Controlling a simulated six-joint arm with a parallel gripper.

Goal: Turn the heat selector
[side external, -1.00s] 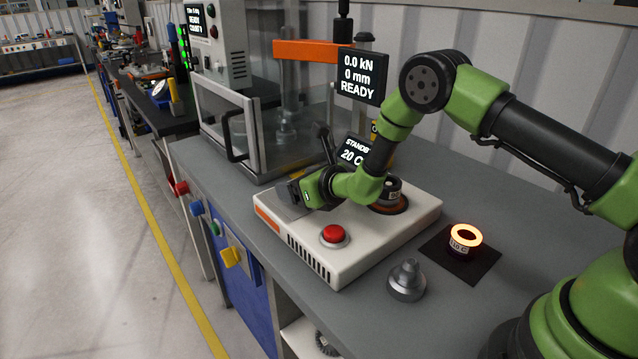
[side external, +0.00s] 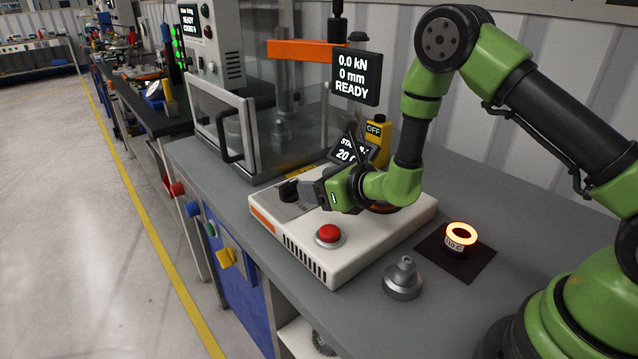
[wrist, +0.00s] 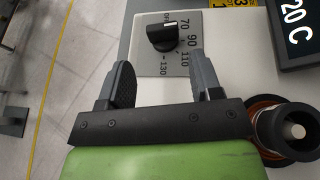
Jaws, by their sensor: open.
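The heat selector (wrist: 162,37) is a black knob with a white pointer line on a grey plate marked 70, 90, 110 and 130. In the side view the selector (side external: 289,190) sits at the left end of the white heater unit (side external: 352,239). My gripper (wrist: 164,72) is open and empty, its two fingers spread on either side below the knob in the wrist view. The knob lies beyond the fingertips, apart from them. In the side view my gripper (side external: 308,190) points left toward the knob, low over the unit. Its fingers are partly hidden there.
A red button (side external: 329,233) is on the unit's front. The tilted display reads 20 C (wrist: 297,25). A clear-walled press enclosure (side external: 240,130) stands behind.

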